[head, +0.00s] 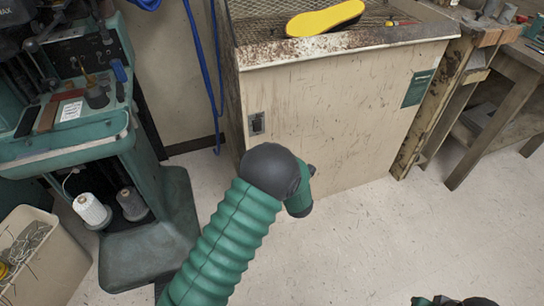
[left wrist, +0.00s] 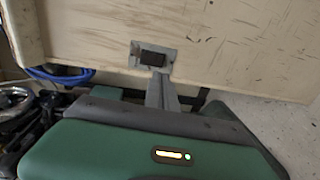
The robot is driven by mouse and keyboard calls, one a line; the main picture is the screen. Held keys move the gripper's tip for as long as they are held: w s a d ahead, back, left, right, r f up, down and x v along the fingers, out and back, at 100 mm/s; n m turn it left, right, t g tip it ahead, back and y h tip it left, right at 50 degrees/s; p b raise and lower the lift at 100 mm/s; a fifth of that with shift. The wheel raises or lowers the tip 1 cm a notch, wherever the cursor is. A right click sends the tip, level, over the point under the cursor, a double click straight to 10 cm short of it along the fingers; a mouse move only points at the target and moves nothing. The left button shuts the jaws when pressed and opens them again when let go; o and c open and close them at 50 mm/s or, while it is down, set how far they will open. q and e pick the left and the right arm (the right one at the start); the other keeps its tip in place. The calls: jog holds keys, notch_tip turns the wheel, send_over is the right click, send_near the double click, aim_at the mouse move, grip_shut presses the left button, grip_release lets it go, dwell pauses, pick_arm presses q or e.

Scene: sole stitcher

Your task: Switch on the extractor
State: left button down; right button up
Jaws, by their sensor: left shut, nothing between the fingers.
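The extractor is a scuffed beige cabinet (head: 330,120) with a mesh top, at the top middle of the head view. Its dark switch (head: 257,123) sits on a grey plate low on the left of the front face. In the left wrist view the switch (left wrist: 153,57) is a black rocker on a metal plate. My left gripper (left wrist: 160,78) is shut and empty, its fingertips at the lower edge of the plate, just below the rocker. I cannot tell whether they touch. In the head view my left arm hides its fingers. My right gripper's fingers are not in view.
A yellow sole (head: 325,17) lies on the mesh top. A green stitching machine (head: 150,220) with thread spools stands at left, with a bin (head: 45,265) before it. Blue cable (head: 213,70) hangs beside the cabinet. A wooden bench (head: 500,90) stands at right; the floor in front is clear.

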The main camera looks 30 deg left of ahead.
aim_at(258, 131)
pick_arm(q)
jog(key=b+x, duration=0.2)
jog(key=x, duration=0.5)
jog(key=shift+w+a+f, duration=0.1)
jog(key=shift+w+f, duration=0.05)
jog(key=shift+w, duration=0.15)
jog(key=shift+w+a, duration=0.25)
